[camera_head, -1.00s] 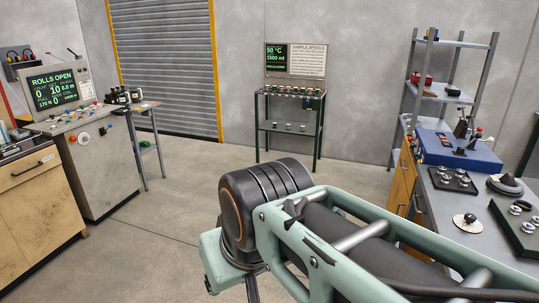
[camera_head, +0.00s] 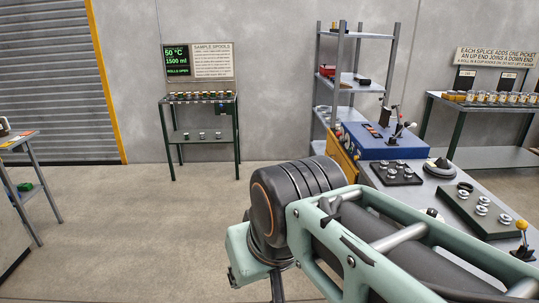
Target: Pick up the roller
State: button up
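No part is clearly marked as the roller. Several small silver round pieces, which may be rollers, sit on a dark tray (camera_head: 384,178) on the grey workbench (camera_head: 432,190) at the right. Several more sit on a larger dark green tray (camera_head: 458,213) nearer to me on that bench. My arm's links and a dark joint fill the lower middle and right of the view and hide part of the bench. My gripper is not in view, so I cannot see its fingers.
A blue machine (camera_head: 375,147) with levers stands on the bench. A shelf rack (camera_head: 341,100) is behind it. A green-legged stand (camera_head: 202,98) under the "Sample Spools" board (camera_head: 212,60) is by the wall. Another table (camera_head: 490,155) holds a row of cups. The floor (camera_head: 130,230) at left is clear.

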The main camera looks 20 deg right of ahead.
aim_at(392, 174)
jog(key=i+z, duration=0.3)
jog(key=i, duration=0.2)
jog(key=i+z, duration=0.35)
jog(key=i, duration=0.15)
jog(key=i+z, duration=0.2)
jog(key=i, duration=0.35)
jog(key=i+j+z, duration=0.2)
jog(key=i, duration=0.35)
jog(key=i+z, duration=0.2)
jog(key=z, duration=0.15)
jog(key=i+l+z, duration=0.1)
jog(key=i+z, duration=0.35)
jog(key=z, duration=0.25)
